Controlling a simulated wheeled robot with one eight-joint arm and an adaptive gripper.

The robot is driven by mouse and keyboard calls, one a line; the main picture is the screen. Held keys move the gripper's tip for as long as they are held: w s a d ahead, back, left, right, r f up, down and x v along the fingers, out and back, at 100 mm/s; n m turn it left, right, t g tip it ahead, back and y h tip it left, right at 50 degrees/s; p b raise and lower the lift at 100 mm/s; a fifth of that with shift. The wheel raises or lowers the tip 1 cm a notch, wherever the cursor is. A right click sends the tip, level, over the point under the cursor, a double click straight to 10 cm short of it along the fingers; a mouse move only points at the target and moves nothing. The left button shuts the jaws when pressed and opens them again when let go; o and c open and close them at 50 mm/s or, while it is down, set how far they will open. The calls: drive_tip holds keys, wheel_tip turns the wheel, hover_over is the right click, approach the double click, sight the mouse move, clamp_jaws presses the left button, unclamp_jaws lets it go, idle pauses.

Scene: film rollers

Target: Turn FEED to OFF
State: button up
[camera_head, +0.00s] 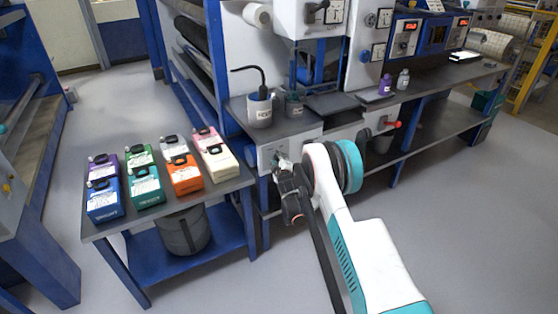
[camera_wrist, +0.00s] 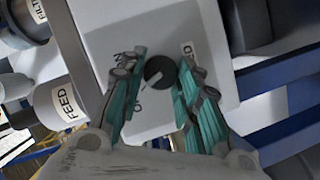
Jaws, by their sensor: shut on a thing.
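A dark round knob (camera_wrist: 160,72) sits on a pale panel (camera_wrist: 205,20) in the wrist view. A pale pointer mark on it points to the lower left, toward a partly hidden label that starts with O. Other small labels beside the knob are partly covered by the fingers. My gripper (camera_wrist: 163,66) has its teal fingers on both sides of the knob, shut on it. A FEED label (camera_wrist: 66,105) shows on a white cylindrical part at the left. In the head view, my gripper (camera_head: 281,163) reaches the white panel (camera_head: 304,146) under the bench; the knob is hidden there.
A side table (camera_head: 160,213) with several coloured cartons stands left of my arm. A labelled beaker (camera_head: 260,112) stands on the bench above the panel. A red handle (camera_head: 392,124) sticks out to the right. The floor at right is clear.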

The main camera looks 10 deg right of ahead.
drive_tip(key=shift+f+n, duration=0.1)
drive_tip(key=shift+n, duration=0.4)
drive_tip(key=shift+n+t, duration=0.3)
drive_tip(key=o, duration=1.1)
drive_tip(key=shift+c, duration=0.2)
drive_tip(key=s, duration=0.7)
drive_tip(key=shift+s+a+r, duration=0.25)
drive_tip(key=shift+r, duration=0.2)
